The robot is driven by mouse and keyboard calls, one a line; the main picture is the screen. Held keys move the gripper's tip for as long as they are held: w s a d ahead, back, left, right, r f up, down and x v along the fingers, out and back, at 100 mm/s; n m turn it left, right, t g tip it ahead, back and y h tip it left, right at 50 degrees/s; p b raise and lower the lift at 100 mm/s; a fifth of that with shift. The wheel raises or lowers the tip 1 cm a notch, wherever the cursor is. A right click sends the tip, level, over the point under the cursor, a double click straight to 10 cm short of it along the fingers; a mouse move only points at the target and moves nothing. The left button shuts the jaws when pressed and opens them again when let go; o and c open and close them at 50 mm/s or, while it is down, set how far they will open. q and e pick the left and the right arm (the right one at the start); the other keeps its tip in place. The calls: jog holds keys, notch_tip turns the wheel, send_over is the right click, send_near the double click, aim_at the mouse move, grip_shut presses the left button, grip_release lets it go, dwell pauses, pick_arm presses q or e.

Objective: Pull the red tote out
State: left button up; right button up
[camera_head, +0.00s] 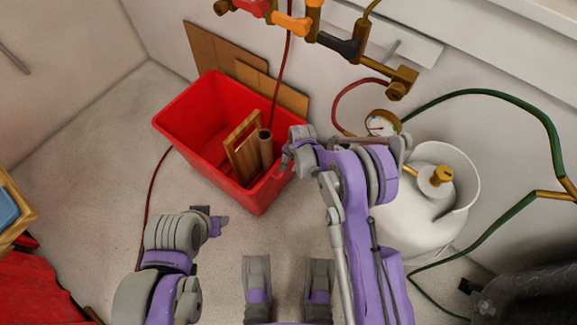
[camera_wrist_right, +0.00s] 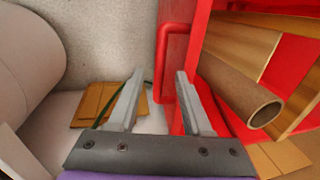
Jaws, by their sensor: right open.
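The red tote (camera_head: 203,163) stands on the floor near the corner, with wooden pieces and a brown tube inside. My right gripper (camera_head: 288,156) is at the tote's right side, by its rim. In the right wrist view, the open jaws (camera_wrist_right: 159,76) point at the tote's red bar handle (camera_wrist_right: 164,62). The handle lies between the two fingertips in that picture, and I cannot tell whether they touch it. My left gripper (camera_head: 218,223) is low, in front of the tote and apart from it. Its jaw opening does not show clearly.
A white tank (camera_head: 405,222) with a brass valve stands right of the tote, close to my right arm. Brown boards (camera_head: 222,52) lean on the wall behind. Pipes, a gauge (camera_head: 381,123) and hoses hang above. The floor left of the tote (camera_head: 90,150) is mostly clear.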

aim_at(289, 168)
jog(key=shift+w+a+f, duration=0.1)
jog(key=shift+f, duration=0.7)
jog(key=shift+w+a+f, duration=0.1)
jog(key=shift+f, duration=0.7)
grip_shut()
